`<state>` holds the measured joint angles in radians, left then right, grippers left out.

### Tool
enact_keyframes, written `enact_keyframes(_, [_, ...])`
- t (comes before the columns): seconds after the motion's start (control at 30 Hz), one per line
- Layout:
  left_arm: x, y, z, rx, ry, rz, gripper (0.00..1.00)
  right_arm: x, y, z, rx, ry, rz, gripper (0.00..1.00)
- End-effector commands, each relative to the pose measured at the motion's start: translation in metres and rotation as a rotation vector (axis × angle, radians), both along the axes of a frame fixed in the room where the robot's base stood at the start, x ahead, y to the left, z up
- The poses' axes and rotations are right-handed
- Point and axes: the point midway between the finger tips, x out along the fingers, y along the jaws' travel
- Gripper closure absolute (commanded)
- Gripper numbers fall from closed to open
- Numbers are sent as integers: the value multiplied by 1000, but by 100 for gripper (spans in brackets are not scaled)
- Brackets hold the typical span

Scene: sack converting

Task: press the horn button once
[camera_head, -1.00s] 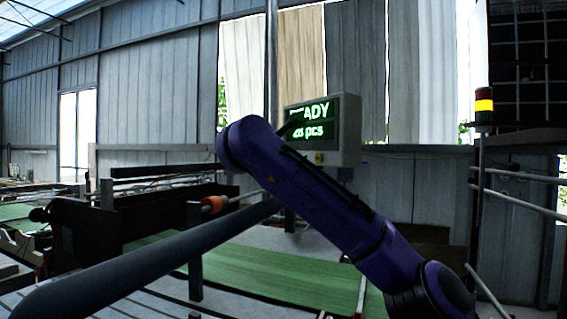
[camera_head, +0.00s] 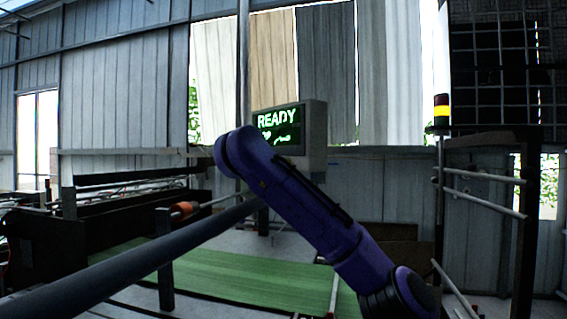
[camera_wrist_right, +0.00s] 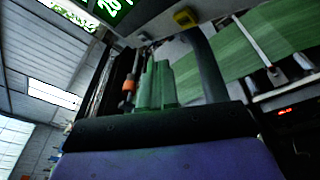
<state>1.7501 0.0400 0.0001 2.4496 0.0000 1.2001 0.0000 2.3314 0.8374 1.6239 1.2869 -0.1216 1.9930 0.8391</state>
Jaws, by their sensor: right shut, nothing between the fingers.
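My right arm (camera_head: 305,200), purple with dark joints, reaches up across the head view toward the grey display box (camera_head: 317,140), whose green text reads READY. In the right wrist view my right gripper (camera_wrist_right: 158,68) has greenish fingers held together, with nothing between them. A small yellow box (camera_wrist_right: 185,18) shows beyond and to the right of the fingertips, apart from them, below the display (camera_wrist_right: 112,8). It may carry the horn button, but no button face is clear. In the head view my arm hides that spot and the gripper. My left gripper is not in view.
A dark bar (camera_head: 150,255) crosses the lower left, and it also shows beside the gripper in the wrist view (camera_wrist_right: 205,65). An orange-collared roller (camera_head: 184,209), a green sheet (camera_head: 235,275) and a stack light (camera_head: 441,110) on a post with rails (camera_head: 485,200) stand around.

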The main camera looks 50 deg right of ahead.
Motion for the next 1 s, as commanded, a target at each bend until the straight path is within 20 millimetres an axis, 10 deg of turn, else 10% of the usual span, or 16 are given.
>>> enact_keyframes(0.3, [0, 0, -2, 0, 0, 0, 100, -4, -31, 0, 1, -1, 0, 100])
enact_keyframes(1.0, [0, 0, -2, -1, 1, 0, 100, -5, -33, 0, 0, 0, 1, 100])
